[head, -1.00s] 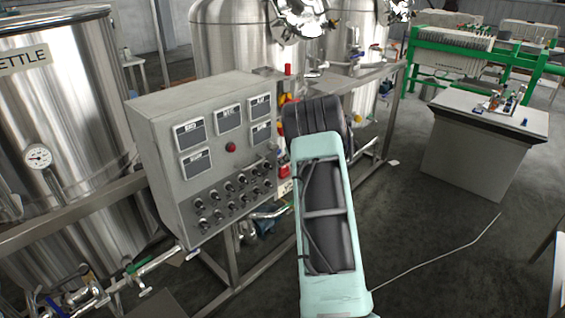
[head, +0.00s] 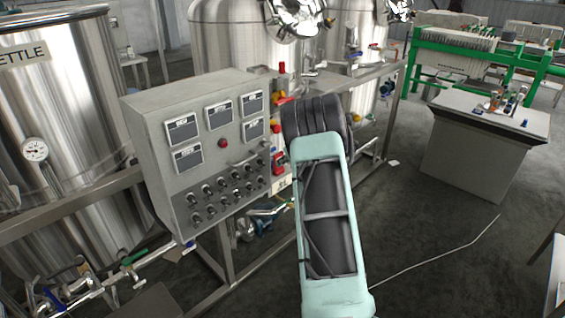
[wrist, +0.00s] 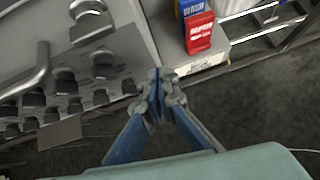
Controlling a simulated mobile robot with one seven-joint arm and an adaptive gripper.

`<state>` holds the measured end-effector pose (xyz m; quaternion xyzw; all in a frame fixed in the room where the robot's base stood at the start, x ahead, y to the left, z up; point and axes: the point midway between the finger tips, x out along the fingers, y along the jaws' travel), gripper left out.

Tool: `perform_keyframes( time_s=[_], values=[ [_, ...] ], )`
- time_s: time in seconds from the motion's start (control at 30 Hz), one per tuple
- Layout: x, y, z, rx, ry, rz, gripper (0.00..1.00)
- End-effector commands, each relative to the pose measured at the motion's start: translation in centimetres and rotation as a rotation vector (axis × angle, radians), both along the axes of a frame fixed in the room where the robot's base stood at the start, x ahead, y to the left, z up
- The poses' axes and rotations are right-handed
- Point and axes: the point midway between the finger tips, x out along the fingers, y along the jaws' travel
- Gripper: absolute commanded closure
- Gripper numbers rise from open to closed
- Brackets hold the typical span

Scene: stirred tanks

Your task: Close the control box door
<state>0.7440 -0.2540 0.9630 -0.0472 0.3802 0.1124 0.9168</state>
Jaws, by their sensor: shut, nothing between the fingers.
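The control box (head: 138,135) is a grey metal cabinet left of my arm in the head view. Its door (head: 207,165) carries several dark displays, a red button, rows of knobs and a bar handle. The door sits nearly flush, but I cannot tell whether a gap remains. The wrist view shows the door's knobs and handle (wrist: 28,78) at the left. My gripper (wrist: 160,76) is shut and empty beside the door's right edge; I cannot tell whether it touches. In the head view my gripper is hidden behind my arm.
A steel kettle (head: 60,130) stands left of the box, and steel tanks (head: 228,45) stand behind it. A grey cabinet (head: 470,155) stands at right. The floor between is mostly clear, with a thin cable.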

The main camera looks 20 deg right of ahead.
Motion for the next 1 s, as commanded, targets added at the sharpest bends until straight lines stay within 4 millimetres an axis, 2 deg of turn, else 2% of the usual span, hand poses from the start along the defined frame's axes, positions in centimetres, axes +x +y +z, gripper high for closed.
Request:
perform_keyframes(
  time_s=[0.07,0.4,0.6,0.87,0.93,1.0],
  values=[
    [0.0,0.2,-0.1,0.000,0.002,0.000,1.00],
    [-4.8,-1.7,5.0,-0.001,0.002,-0.001,1.00],
    [-6.4,-2.3,6.5,-0.001,0.004,-0.001,1.00],
    [-6.6,-2.4,7.3,0.003,-0.001,-0.013,1.00],
    [-5.9,-2.2,8.6,0.019,-0.026,-0.063,1.00],
    [-4.6,-2.1,11.2,0.058,-0.076,-0.170,1.00]
  ],
)
